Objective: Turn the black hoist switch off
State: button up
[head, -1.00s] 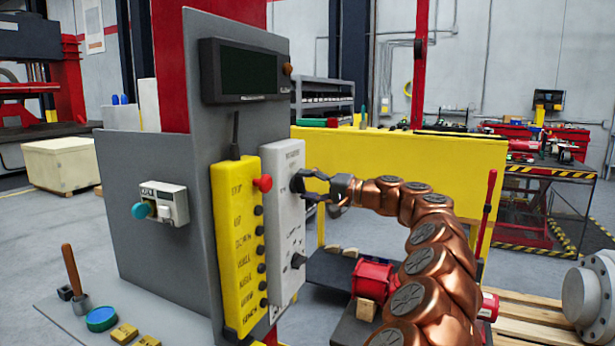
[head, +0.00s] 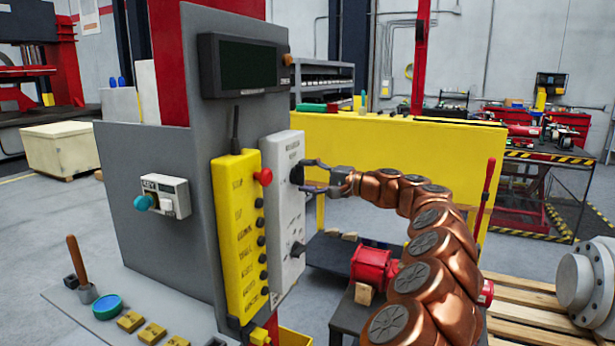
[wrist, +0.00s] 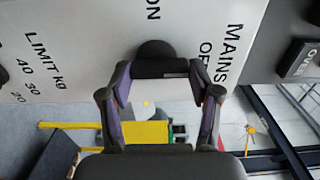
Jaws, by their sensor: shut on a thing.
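A black switch knob (head: 296,173) sits high on the front of a light grey box (head: 287,215). In the wrist view the black knob (wrist: 155,49) stands beside the printed words MAINS, ON and part of OFF. My gripper (head: 305,176) reaches the knob from the right. In the wrist view my gripper (wrist: 160,70) has one finger at each side of the knob's bar and is shut on it. The fingertips hide the bar's ends, so its exact setting is hard to read.
A second black knob (head: 298,249) is lower on the grey box, by the LIMIT KG scale. A yellow button pendant (head: 238,235) with a red button (head: 264,177) stands close left. A dark display (head: 246,66) is above.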

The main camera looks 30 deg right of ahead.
jog(key=o, duration=1.1)
jog(key=shift+o, duration=0.2)
jog(key=v, duration=1.2)
jog(key=shift+f, duration=0.1)
